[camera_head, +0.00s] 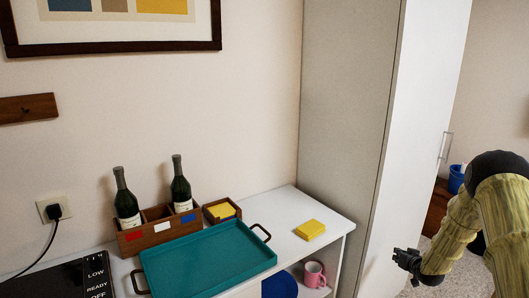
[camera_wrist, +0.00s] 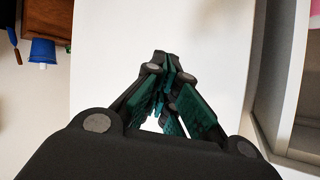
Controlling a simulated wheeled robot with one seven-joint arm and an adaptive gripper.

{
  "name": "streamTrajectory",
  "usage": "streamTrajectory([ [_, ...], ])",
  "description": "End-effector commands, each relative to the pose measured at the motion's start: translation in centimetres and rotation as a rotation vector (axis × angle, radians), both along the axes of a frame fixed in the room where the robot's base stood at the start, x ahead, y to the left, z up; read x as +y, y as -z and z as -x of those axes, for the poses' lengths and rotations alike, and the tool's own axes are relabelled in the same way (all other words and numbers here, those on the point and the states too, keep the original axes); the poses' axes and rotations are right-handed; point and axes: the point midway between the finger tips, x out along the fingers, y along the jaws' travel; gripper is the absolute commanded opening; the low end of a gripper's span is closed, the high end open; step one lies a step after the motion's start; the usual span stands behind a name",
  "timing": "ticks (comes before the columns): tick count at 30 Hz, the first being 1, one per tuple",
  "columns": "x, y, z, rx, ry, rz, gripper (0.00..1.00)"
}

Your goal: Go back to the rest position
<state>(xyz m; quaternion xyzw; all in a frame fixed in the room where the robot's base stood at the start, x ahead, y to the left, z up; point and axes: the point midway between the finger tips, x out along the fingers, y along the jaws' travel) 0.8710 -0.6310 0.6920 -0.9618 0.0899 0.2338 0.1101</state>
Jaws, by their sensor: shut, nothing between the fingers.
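My gripper (camera_head: 407,260) is at the lower right in the head view, in front of the tall white cabinet (camera_head: 420,120) and to the right of the white hutch. In the wrist view my gripper (camera_wrist: 166,62) has its fingers together with nothing between them. Behind the fingers in that view is a plain white surface (camera_wrist: 205,30). My gripper touches nothing that I can see.
On the white hutch (camera_head: 285,240) are a teal tray (camera_head: 205,258), a wooden box (camera_head: 158,238) with two bottles, a small box (camera_head: 222,210) of yellow items and a yellow block (camera_head: 310,229). A pink mug (camera_head: 314,274) stands on its shelf. A blue bin (camera_head: 456,179) is far right.

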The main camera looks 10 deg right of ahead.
Motion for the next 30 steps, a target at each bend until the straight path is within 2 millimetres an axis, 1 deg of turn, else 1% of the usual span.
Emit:
streamTrajectory([
  [1,2.4,1.6,1.2,0.037,-0.011,-0.012,0.0],
  [2,3.7,2.5,1.8,0.058,-0.015,-0.018,0.0],
  [3,5.4,3.7,2.8,0.086,-0.021,-0.027,0.0],
  [5,8.1,5.3,4.4,0.129,-0.031,-0.037,0.0],
  [6,9.8,6.3,5.5,0.156,-0.036,-0.045,0.0],
  [8,12.3,7.8,7.4,0.201,-0.047,-0.052,0.0],
  [9,14.0,8.8,8.7,0.231,-0.053,-0.057,0.0],
  [11,16.4,10.1,10.8,0.277,-0.063,-0.064,0.0],
  [12,18.0,10.9,12.3,0.307,-0.07,-0.068,0.0],
  [14,20.3,12.0,14.7,0.355,-0.081,-0.072,0.0],
  [15,21.7,12.7,16.4,0.388,-0.087,-0.074,0.0],
  [17,23.9,13.6,18.9,0.437,-0.099,-0.076,0.0],
  [18,25.3,14.1,20.7,0.469,-0.106,-0.079,0.0],
  [20,27.3,14.8,23.5,0.519,-0.119,-0.078,0.0],
  [21,28.5,15.2,25.4,0.554,-0.126,-0.078,0.0],
  [22,29.4,15.5,26.9,0.58,-0.133,-0.076,0.0],
  [23,30.3,15.7,28.3,0.605,-0.139,-0.075,0.0],
  [24,31.4,15.9,30.3,0.639,-0.148,-0.073,0.0],
  [26,33.0,16.1,33.4,0.692,-0.16,-0.069,0.0],
  [27,34.0,16.1,35.5,0.728,-0.17,-0.066,0.0],
  [29,35.4,16.0,38.7,0.781,-0.184,-0.058,0.0],
  [30,36.2,15.9,40.8,0.817,-0.192,-0.054,0.0],
])
